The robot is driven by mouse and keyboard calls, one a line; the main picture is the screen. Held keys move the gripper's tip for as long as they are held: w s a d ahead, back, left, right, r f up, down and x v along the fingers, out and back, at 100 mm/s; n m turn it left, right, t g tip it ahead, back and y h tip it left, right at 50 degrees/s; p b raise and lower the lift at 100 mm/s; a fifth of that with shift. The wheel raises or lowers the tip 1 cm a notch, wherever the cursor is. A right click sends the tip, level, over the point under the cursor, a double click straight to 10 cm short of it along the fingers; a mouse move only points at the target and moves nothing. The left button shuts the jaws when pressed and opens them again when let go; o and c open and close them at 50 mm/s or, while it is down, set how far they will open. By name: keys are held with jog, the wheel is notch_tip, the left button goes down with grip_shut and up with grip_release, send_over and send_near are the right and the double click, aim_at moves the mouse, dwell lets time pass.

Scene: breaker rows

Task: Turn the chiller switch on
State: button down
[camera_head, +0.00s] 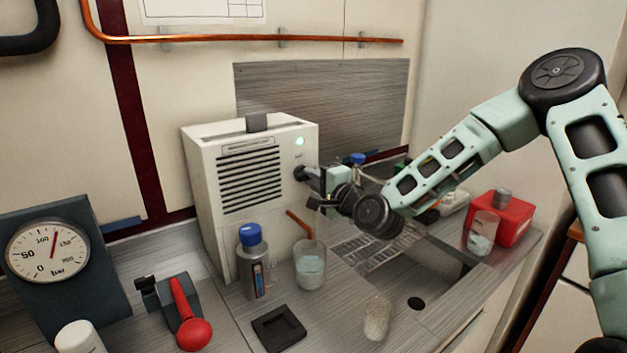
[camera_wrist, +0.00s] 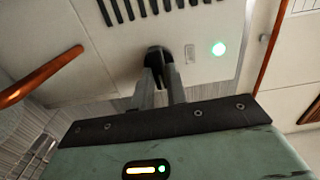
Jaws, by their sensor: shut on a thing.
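The chiller (camera_head: 208,165) is a white box with a dark slatted vent, standing at the back of the counter. A small lamp on its front glows green (camera_head: 299,141); it also glows in the wrist view (camera_wrist: 218,48). Below the lamp is the black switch knob (camera_head: 300,173), seen close up in the wrist view (camera_wrist: 158,54). My gripper (camera_wrist: 161,75) reaches the chiller's front from the right and is shut on the knob. The fingers cover part of the knob, so its exact angle is hard to tell.
A blue-capped bottle (camera_head: 255,270) and a glass with an orange straw (camera_head: 310,270) stand before the chiller. A pressure gauge (camera_head: 48,250) and a red-handled tool (camera_head: 188,315) are at left. A red box (camera_head: 512,222) stands at right, beyond the sink. A copper pipe (camera_head: 220,38) runs above.

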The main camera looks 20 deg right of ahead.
dwell(0.4)
jog(key=c, duration=1.4)
grip_release()
